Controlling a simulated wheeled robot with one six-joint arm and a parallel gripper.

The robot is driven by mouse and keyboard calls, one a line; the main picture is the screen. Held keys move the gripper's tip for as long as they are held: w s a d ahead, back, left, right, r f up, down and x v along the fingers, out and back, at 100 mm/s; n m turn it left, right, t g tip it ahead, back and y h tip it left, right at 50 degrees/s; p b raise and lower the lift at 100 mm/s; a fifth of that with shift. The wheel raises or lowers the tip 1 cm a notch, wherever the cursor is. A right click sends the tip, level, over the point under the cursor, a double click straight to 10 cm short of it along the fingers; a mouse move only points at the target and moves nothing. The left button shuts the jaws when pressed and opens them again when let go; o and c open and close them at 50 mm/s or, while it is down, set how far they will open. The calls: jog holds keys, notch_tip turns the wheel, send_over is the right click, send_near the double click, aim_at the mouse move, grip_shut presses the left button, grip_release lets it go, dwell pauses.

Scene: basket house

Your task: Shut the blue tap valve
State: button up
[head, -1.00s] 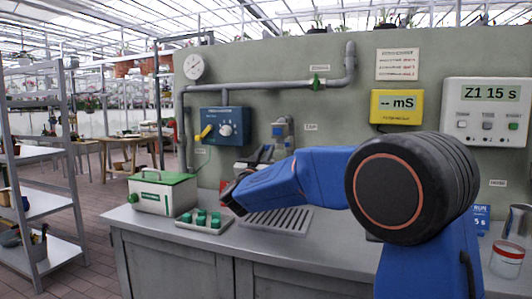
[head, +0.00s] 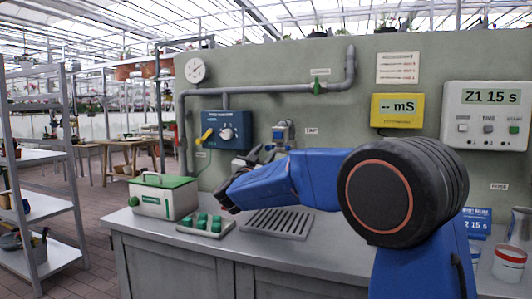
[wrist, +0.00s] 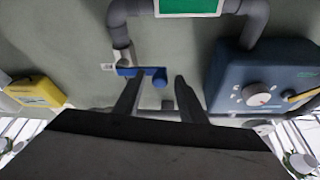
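The blue tap valve (wrist: 150,72) shows in the wrist view as a short blue lever with a round knob, on a pale fitting at the wall. In the head view the tap (head: 283,132) stands out from the wall, its lower part hidden behind my arm. My gripper (wrist: 158,84) is open and empty, its two dark fingers spread on either side of the lever in the picture. I cannot tell whether they touch it. In the head view my gripper (head: 262,154) is small and partly hidden, just left of and below the tap.
A blue control box (head: 226,129) with a dial and yellow lever is left of the tap. A yellow meter (head: 397,110) hangs to the right.

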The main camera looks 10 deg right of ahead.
jog(key=v, duration=1.7)
jog(key=shift+s+a, duration=0.15)
